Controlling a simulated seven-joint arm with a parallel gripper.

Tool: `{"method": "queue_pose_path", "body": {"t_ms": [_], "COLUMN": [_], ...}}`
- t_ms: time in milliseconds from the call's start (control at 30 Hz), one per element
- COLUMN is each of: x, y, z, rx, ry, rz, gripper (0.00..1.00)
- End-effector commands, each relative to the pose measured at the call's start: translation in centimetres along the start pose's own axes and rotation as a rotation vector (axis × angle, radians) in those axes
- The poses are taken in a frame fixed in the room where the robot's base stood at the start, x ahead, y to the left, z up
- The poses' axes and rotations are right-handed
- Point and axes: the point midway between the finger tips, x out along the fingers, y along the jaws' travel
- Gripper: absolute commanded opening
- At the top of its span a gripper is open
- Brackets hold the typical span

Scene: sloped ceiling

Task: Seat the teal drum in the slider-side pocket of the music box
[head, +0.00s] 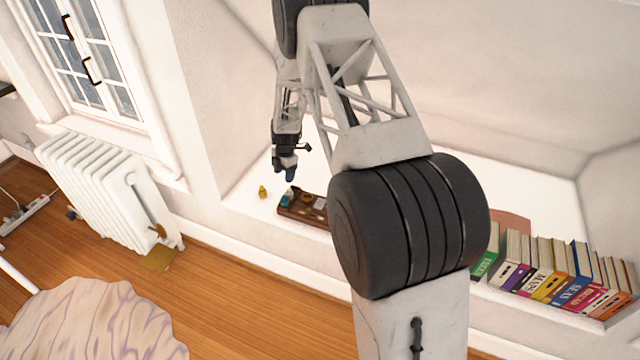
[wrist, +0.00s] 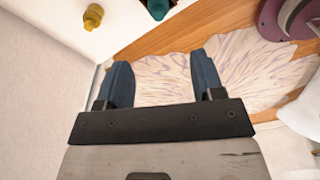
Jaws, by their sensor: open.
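The brown music box (head: 300,212) lies on the white ledge in the head view, partly hidden at its right by my arm. The teal drum (head: 288,199) shows at the box's left end; I cannot tell whether it is in a pocket, on top or behind. A teal piece, apparently the drum, is cut off by the top edge of the wrist view (wrist: 158,8). My gripper (head: 286,172) is above the ledge, apart from the drum. In the wrist view its blue fingers (wrist: 164,82) are spread with nothing between them. The slider is too small to make out.
A small yellow piece (head: 262,192) stands on the ledge left of the box, also in the wrist view (wrist: 92,17). A gold part (head: 307,199) shows on the box. Books (head: 550,275) line the ledge at right. A white radiator (head: 105,190) stands below the window.

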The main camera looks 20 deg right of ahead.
Motion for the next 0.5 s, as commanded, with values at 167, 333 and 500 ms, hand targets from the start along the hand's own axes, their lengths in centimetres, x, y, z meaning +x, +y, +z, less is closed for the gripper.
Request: {"method": "queue_pose_path", "body": {"t_ms": [167,333,500], "x": [-3.9,-9.1,-14.3], "y": [-0.8,-2.4,-4.5], "z": [-1.1,-2.7,-4.6], "rx": [0.075,0.189,0.314], "ry": [-0.008,-0.018,-0.026], "rz": [0.011,0.026,0.042], "gripper": [0.62,0.62,0.62]}}
